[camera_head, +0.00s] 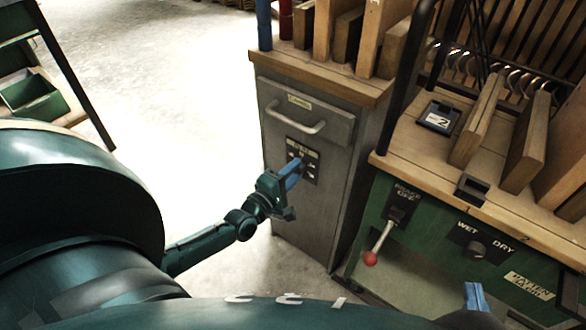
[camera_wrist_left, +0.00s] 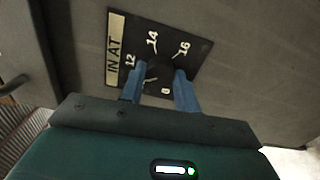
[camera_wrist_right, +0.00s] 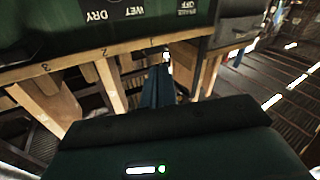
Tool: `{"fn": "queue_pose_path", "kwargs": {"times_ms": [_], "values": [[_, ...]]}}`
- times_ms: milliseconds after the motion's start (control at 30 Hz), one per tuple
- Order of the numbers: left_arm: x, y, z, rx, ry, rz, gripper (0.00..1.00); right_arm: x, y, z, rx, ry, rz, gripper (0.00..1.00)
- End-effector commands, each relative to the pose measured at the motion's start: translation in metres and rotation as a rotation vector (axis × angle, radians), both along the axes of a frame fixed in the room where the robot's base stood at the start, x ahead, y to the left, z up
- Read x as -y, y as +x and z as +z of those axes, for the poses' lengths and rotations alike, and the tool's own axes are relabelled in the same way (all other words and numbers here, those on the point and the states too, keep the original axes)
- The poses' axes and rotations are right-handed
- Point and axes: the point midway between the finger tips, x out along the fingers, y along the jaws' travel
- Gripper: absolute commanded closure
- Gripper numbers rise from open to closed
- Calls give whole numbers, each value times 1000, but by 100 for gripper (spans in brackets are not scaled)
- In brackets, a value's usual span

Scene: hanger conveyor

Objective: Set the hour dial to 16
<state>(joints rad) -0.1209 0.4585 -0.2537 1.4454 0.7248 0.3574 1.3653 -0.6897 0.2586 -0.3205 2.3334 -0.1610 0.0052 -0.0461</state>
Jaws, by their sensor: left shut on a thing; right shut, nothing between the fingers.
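The hour dial is a dark knob (camera_wrist_left: 158,73) on a black plate (camera_wrist_left: 193,52) with white numbers, among them 12, 14 and 16, and a label reading IN AT. The plate is on the front of a grey cabinet (camera_head: 299,205) in the head view. My left gripper (camera_head: 290,175) is shut on the dial, its blue fingers (camera_wrist_left: 160,88) on either side of the knob. The fingers partly hide the knob, and I cannot tell which number it points to. My right gripper (camera_head: 475,297) is shut and empty; its fingers also show in the right wrist view (camera_wrist_right: 158,85).
The cabinet has a drawer handle (camera_head: 297,126) above the dial plate. To the right is a green bench with a red-knobbed lever (camera_head: 370,258), a WET/DRY knob (camera_head: 475,249) and upright wooden boards (camera_head: 526,140).

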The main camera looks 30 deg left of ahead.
Motion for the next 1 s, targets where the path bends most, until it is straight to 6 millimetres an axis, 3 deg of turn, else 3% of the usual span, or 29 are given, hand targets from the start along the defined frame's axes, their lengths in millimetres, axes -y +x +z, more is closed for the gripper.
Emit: {"fn": "queue_pose_path", "kwargs": {"times_ms": [1000], "values": [[0, -1, 1, 74, 961, 0, 91, 12, -4, 1, -299, -20, -53, 100]]}}
